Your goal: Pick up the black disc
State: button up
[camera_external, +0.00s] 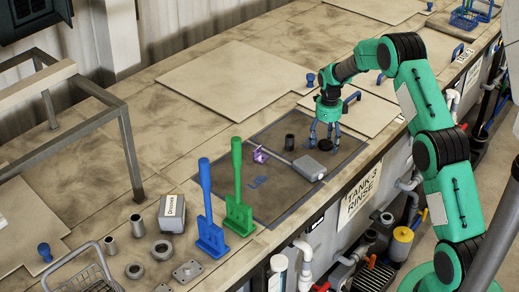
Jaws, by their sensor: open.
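The black disc (326,146) lies flat on the dark blue-edged panel, near its right end. My gripper (325,136) points down just above the disc. Its blue-grey fingers are apart, with nothing visible between them. The fingers partly cover the view around the disc, and I cannot tell whether they touch it.
The dark panel (225,188) also bears a dark cylinder (289,142), a grey box with a rod (309,168) and a purple piece (259,155). Blue (208,220) and green (237,200) paddles stand at the front left. A beige lid (235,80) lies flat behind.

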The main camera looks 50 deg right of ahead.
aim_at(326, 142)
dwell(0.5)
jog(key=c, duration=1.3)
jog(key=shift+o, duration=0.2)
jog(key=shift+r, duration=0.7)
notch_tip(326, 142, up, 2)
jog(key=shift+r+b, duration=0.1)
jog(key=shift+b, duration=0.45)
jog(key=s+a, duration=0.2)
jog(key=s, duration=0.2)
jog(key=s+a+r+b, duration=0.1)
jog(key=s+a, duration=0.2)
jog(key=s, duration=0.2)
jog(key=s+a+b, duration=0.1)
jog(key=s+a, duration=0.2)
jog(key=s, duration=0.1)
jog(key=shift+s+a+r, duration=0.15)
jog(key=shift+s+r, duration=0.05)
jog(key=shift+s, duration=0.15)
